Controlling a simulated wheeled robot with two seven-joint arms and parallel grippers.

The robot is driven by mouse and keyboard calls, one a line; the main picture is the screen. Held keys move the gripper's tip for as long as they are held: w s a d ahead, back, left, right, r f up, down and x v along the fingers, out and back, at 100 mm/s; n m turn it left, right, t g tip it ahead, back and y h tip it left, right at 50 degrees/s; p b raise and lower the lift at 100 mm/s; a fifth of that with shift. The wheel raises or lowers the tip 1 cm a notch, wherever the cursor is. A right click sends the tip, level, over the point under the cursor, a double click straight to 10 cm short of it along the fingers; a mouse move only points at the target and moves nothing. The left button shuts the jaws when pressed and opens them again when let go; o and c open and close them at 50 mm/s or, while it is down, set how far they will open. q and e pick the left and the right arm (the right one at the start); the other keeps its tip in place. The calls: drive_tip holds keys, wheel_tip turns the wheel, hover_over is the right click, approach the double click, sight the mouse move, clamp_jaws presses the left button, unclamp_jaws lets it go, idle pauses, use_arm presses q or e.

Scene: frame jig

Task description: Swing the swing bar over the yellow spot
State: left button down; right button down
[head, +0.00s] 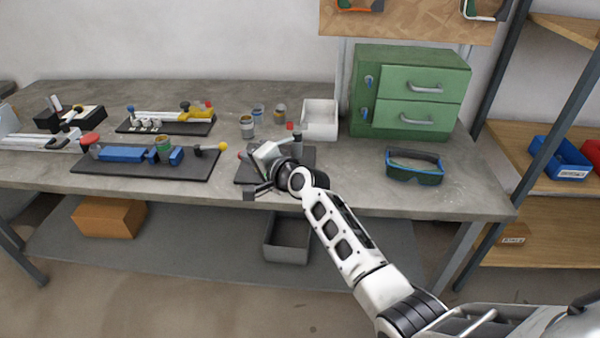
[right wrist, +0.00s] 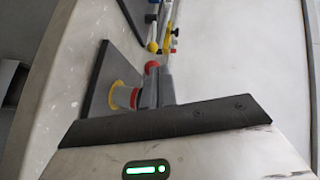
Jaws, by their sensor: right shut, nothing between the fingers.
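My right gripper (head: 252,189) is shut and empty, low over a small dark board (head: 304,160) near the table's front edge. It hides most of that board's fittings in the head view. In the right wrist view, my dark gripper finger (right wrist: 170,122) crosses in front of the board (right wrist: 100,88). Beyond it are a yellow patch (right wrist: 121,96) around a grey and red fitting, and a grey upright part (right wrist: 160,85) with a red end, possibly the swing bar. I cannot tell whether the finger touches it. My left gripper is out of view.
Left of it lies a dark board with blue blocks and a yellow ball (head: 222,146). Behind are several small cans (head: 247,127) and a white bin (head: 320,119). A green drawer cabinet (head: 411,95) and goggles (head: 415,166) stand right. The table's front right is clear.

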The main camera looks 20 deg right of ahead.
drive_tip(key=v, duration=1.5)
drive_tip(key=s+a+f+n+g+h, duration=0.2)
drive_tip(key=s+f+n+g+h, duration=0.1)
drive_tip(key=s+f+n, duration=1)
drive_tip(key=s+f+g, duration=0.1)
drive_tip(key=s+f, duration=0.5)
drive_tip(key=s, duration=0.3)
drive_tip(key=shift+s+a+p, duration=0.2)
drive_tip(key=shift+s+p, duration=0.15)
drive_tip(key=shift+s, duration=0.05)
idle(0.4)
